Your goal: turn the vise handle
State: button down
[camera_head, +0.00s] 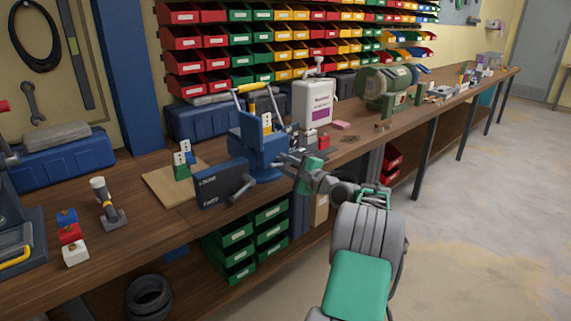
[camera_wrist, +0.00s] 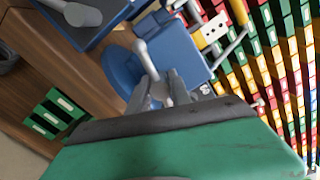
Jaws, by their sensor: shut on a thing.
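The blue vise (camera_head: 250,150) is mounted at the front edge of the wooden workbench. It also shows as a blue body in the wrist view (camera_wrist: 120,70). Its grey vise handle (camera_wrist: 147,60) is a bar with a round knob at its end. The bar runs between the grey fingers of my gripper (camera_wrist: 160,92), which are shut on it. In the head view my gripper (camera_head: 292,160) is at the right side of the vise. The handle is mostly hidden there by the fingers.
A dark blue panel with a grey lever (camera_head: 222,184) stands just left of the vise. A white bottle (camera_head: 313,102) stands behind. Colored blocks (camera_head: 70,234) lie at left, and green drawers (camera_head: 235,248) are under the bench. The floor at right is clear.

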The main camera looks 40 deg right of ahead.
jog(key=shift+n, duration=0.9)
jog(key=c, duration=1.2)
grip_release()
jog(key=s, duration=0.7)
jog(key=shift+s+d+p, duration=0.1)
jog(key=shift+s+p, duration=0.25)
jog(key=shift+s, duration=0.05)
